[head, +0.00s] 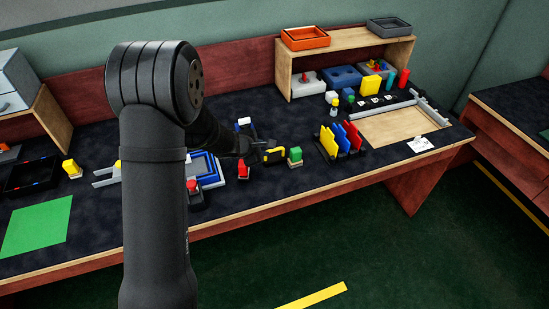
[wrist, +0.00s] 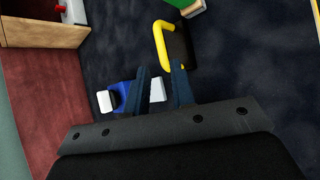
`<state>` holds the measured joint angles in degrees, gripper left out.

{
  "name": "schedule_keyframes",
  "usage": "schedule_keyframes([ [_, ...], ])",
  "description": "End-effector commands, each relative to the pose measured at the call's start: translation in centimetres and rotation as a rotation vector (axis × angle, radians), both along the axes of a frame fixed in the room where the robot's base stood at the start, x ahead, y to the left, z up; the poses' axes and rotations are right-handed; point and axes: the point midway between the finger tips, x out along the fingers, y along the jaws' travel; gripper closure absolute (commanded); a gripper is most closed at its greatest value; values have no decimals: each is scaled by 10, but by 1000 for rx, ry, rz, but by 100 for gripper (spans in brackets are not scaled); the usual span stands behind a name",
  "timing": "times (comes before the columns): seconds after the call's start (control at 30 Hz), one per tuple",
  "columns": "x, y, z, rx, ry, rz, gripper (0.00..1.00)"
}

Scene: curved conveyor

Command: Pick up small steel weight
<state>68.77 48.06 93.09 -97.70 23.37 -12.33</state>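My gripper (wrist: 161,70) is open in the wrist view, with its two dark fingers apart and nothing clearly held. In the head view my gripper (head: 246,150) is low over the middle of the table, beside a black and yellow object (head: 273,156). That object also shows ahead of the fingers in the wrist view (wrist: 161,42). A pale grey block (wrist: 158,92) shows between the fingers, below them, partly hidden by them. I cannot tell whether it is the small steel weight, and no other thing is clearly that weight.
Blue and white pieces (wrist: 121,95) lie beside the left finger. A green-topped block (head: 295,155) and a rack of coloured plates (head: 341,139) stand to the right. Blue trays (head: 208,171) lie left of the gripper. A wooden shelf (head: 345,40) stands behind.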

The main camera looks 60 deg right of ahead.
Motion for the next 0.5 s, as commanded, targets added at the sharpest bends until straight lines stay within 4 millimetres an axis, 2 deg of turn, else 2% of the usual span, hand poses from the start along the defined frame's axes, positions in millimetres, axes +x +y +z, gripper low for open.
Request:
schedule_keyframes([
  [0.1, -3, -12, -13, 1, 0, 0, 77],
  [0.37, -6, -24, -24, 2, 1, -1, 77],
  [0.5, -13, -37, -36, 2, 1, -2, 77],
])
